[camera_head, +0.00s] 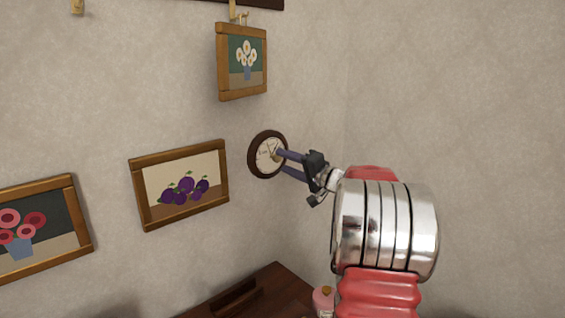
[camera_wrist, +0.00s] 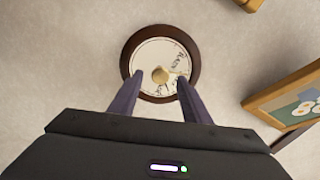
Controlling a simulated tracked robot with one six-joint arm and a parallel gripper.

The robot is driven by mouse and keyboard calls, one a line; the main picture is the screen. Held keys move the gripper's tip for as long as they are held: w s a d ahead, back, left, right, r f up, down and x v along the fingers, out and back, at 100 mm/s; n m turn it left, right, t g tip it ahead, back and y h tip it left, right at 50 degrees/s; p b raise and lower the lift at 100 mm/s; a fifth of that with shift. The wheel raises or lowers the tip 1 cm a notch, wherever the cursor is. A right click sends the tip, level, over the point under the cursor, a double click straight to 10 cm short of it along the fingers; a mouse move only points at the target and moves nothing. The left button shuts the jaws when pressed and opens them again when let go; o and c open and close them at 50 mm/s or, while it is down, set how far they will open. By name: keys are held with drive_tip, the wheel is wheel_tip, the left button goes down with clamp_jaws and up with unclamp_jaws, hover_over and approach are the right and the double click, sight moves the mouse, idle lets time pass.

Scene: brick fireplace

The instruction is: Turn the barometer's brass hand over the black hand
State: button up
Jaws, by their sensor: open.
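The barometer (camera_head: 255,164) is a round dial with a dark wooden rim and a pale face, hung on the wall. It also shows in the wrist view (camera_wrist: 128,61). A round brass knob (camera_wrist: 160,74) stands at the centre of its face, with a brass piece reaching to the right of it. The black hand is too small to tell for sure from the dial's markings. My gripper (camera_head: 280,160) is at the dial's front. In the wrist view my gripper (camera_wrist: 160,82) is open, with one finger on each side of the knob and a gap to both.
Framed pictures hang near the barometer: daisies (camera_head: 243,62) above, plums (camera_head: 181,188) to the left and red flowers (camera_head: 38,228) at far left. A dark wooden surface (camera_head: 270,286) lies below, with a pink object (camera_head: 323,300) on it. The wall to the right is bare.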

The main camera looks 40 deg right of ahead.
drive_tip(key=shift+w, duration=1.1)
drive_tip(key=shift+c, duration=0.5)
drive_tip(key=shift+a, duration=0.1)
drive_tip(key=c, duration=0.9)
